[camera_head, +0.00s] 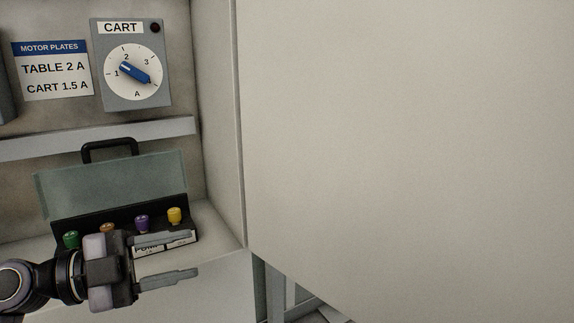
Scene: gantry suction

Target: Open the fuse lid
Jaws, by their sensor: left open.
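The fuse lid (112,184) is a grey-green panel with a black handle (110,148) at its top edge. It stands raised, tilted back behind a row of fuses. Below it the dark fuse box shows several coloured fuses: green (71,239), orange (107,229), purple (142,223) and yellow (174,215). My left gripper (182,257) is in front of the box, pointing right. Its two fingers are apart with nothing seen between them, and it is off the handle. It hides part of the box front and its label. My right gripper is not in view.
Above are a CART dial (133,80) with a blue pointer and a motor plates sign (53,69). A grey ledge (95,138) runs above the lid. A large pale panel (410,140) fills the right side, close to the recess.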

